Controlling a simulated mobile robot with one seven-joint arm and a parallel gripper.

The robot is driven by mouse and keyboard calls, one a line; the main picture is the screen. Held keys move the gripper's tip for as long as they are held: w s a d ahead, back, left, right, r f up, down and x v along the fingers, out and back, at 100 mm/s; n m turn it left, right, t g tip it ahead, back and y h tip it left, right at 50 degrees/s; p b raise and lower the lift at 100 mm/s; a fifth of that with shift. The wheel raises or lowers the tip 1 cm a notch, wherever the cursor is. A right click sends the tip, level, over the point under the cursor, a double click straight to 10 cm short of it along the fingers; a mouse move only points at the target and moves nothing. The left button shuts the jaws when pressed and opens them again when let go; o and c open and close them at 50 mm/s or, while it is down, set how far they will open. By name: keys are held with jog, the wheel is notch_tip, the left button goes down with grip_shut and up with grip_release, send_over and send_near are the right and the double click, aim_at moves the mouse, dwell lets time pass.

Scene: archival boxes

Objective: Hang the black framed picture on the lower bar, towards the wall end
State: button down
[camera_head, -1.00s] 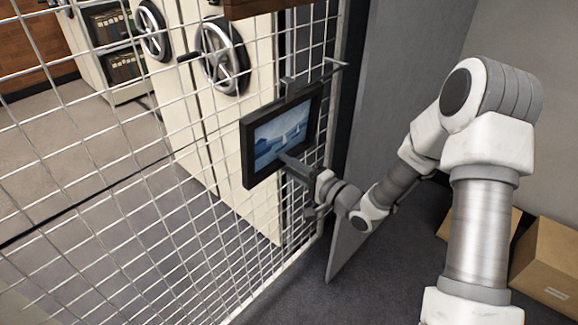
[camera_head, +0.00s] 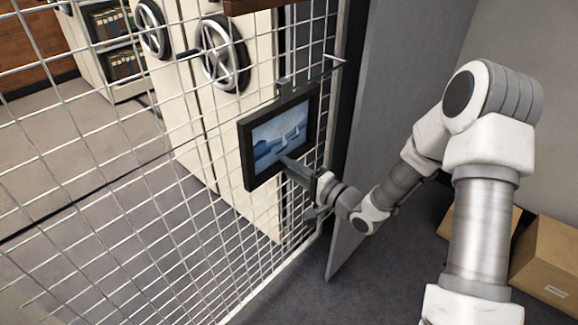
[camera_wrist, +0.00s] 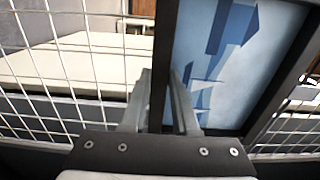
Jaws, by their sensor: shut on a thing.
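The black framed picture (camera_head: 250,166) shows blue water and white sails. It is upright against the wire mesh, at the middle of the head view. My gripper (camera_head: 289,163) is shut on its lower frame edge, with one finger across the front. In the wrist view the fingers (camera_wrist: 160,75) lie on both sides of the black frame (camera_wrist: 160,100). A thin dark bar (camera_head: 325,70) sticks out from the mesh at the frame's top right. A small hanger (camera_head: 285,86) rises from the frame's top; whether it rests on the bar I cannot tell.
The white wire mesh (camera_head: 100,170) fills the left and centre. A grey panel (camera_head: 385,110) stands close to the right of the picture. The bottom of a brown wooden thing (camera_head: 250,5) hangs above. Cardboard boxes (camera_head: 545,262) stand on the floor at right.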

jog(key=shift+f+b, duration=0.6)
jog(key=shift+f, duration=0.2)
dwell(0.5)
jog(key=c, duration=0.6)
grip_release()
jog(key=shift+f, duration=0.1)
jog(key=shift+c, duration=0.2)
jog(key=p+v, duration=0.2)
jog(key=v, duration=0.9)
dwell(0.8)
dwell(0.4)
